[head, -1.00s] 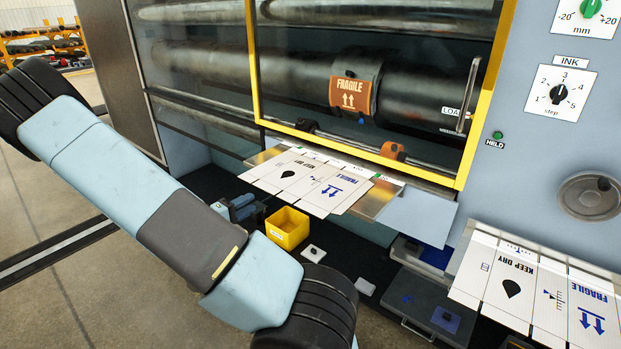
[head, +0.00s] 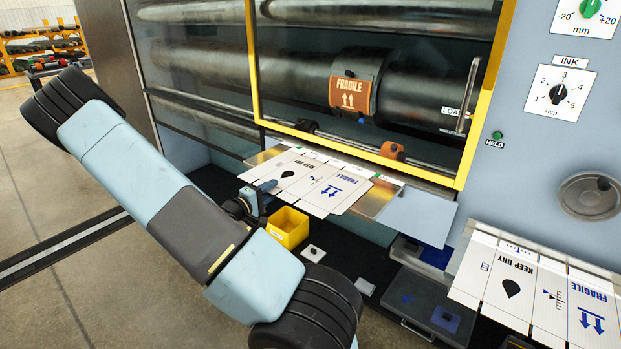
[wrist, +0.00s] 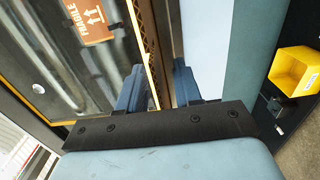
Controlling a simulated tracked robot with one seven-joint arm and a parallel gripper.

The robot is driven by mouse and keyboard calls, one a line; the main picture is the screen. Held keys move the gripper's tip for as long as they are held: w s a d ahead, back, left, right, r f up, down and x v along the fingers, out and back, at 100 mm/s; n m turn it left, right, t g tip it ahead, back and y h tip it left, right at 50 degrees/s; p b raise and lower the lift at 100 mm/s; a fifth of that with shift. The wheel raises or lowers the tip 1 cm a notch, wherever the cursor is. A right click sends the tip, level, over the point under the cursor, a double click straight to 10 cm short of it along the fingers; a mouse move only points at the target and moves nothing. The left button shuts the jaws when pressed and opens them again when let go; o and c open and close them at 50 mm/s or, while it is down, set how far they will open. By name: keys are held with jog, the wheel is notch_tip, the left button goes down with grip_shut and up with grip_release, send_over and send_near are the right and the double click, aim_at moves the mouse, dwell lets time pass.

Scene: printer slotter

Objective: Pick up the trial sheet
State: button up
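A white printed sheet with KEEP DRY and FRAGILE marks (head: 322,188) lies on the metal ledge (head: 377,203) under the yellow-framed window. A similar printed sheet (head: 535,285) lies at the lower right. The frames do not label either as the trial sheet. My gripper (head: 264,189) is at the left edge of the sheet on the ledge, with a blue finger seen against that edge. I cannot tell whether it touches.
A yellow bin (head: 287,228) stands just below my gripper and also shows in the wrist view (wrist: 297,72). The yellow window frame (head: 362,157) runs just above the ledge. Open floor lies at left.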

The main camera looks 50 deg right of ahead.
aim_at(278, 186)
jog(key=d, duration=0.3)
jog(key=shift+w+d, duration=0.15)
jog(key=shift+d, duration=0.05)
jog(key=shift+c, duration=0.3)
grip_shut()
